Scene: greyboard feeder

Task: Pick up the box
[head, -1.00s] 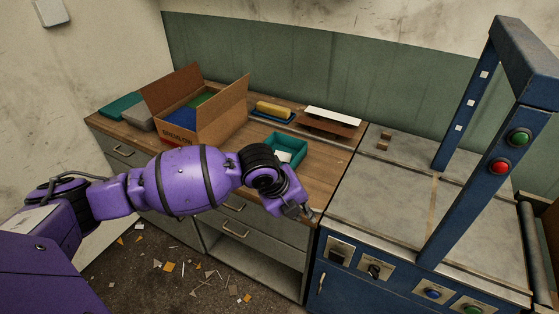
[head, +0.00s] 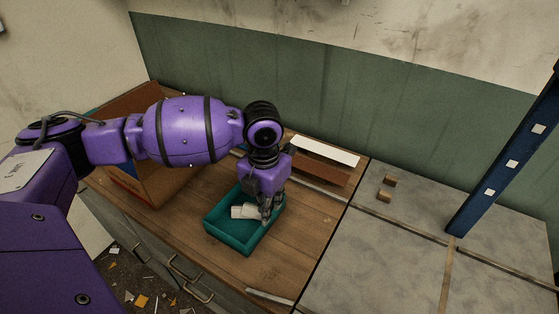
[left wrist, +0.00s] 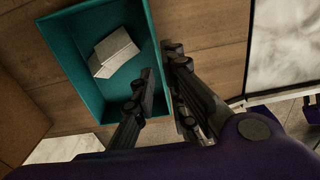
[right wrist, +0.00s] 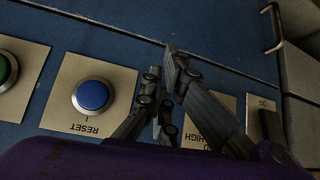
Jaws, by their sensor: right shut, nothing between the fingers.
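A teal open-topped box (head: 230,240) stands on the wooden counter, with pale pieces (head: 244,211) lying inside. My left gripper (head: 268,212) is at the box's right side, pointing down. In the left wrist view, the fingers of that gripper (left wrist: 160,75) straddle the box's right wall (left wrist: 156,45), one inside and one outside. The gap is narrow; I cannot tell whether they press on the wall. My right gripper (right wrist: 165,72) shows in the right wrist view only, shut and empty in front of a blue panel.
A cardboard box (head: 150,180) stands left, partly hidden behind my left arm. A white and brown stack (head: 325,160) lies at the back. A blue RESET button (right wrist: 92,95) is near my right gripper.

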